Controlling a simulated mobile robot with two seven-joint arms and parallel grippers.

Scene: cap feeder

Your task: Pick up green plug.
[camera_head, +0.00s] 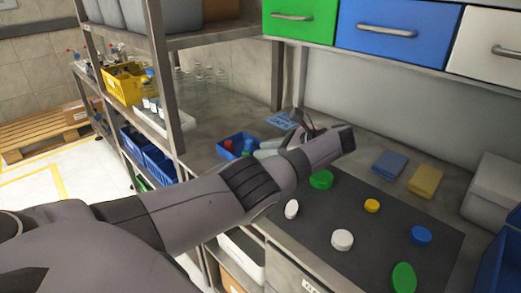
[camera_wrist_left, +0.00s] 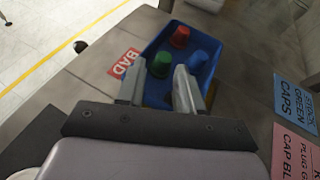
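The green plug (camera_wrist_left: 160,64) stands in a small blue tray (camera_wrist_left: 156,98), with a red plug (camera_wrist_left: 180,37) and a blue plug (camera_wrist_left: 197,60) beside it. The tray (camera_head: 237,157) also shows in the head view, partly behind my arm. My left gripper (camera_wrist_left: 159,70) is open, its two fingers apart and pointing at the tray. In the left wrist view, the green plug appears between the fingertips, nearer the left finger. I see no contact, and the height gap cannot be judged. My right gripper is out of view.
A red "BAD" label (camera_wrist_left: 124,63) lies beside the tray, with blue (camera_wrist_left: 296,102) and pink labels to the right. A dark mat (camera_head: 376,240) holds several coloured caps. Blue and yellow cloths (camera_head: 426,180) lie behind it. A shelf post (camera_head: 165,80) stands left of the tray.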

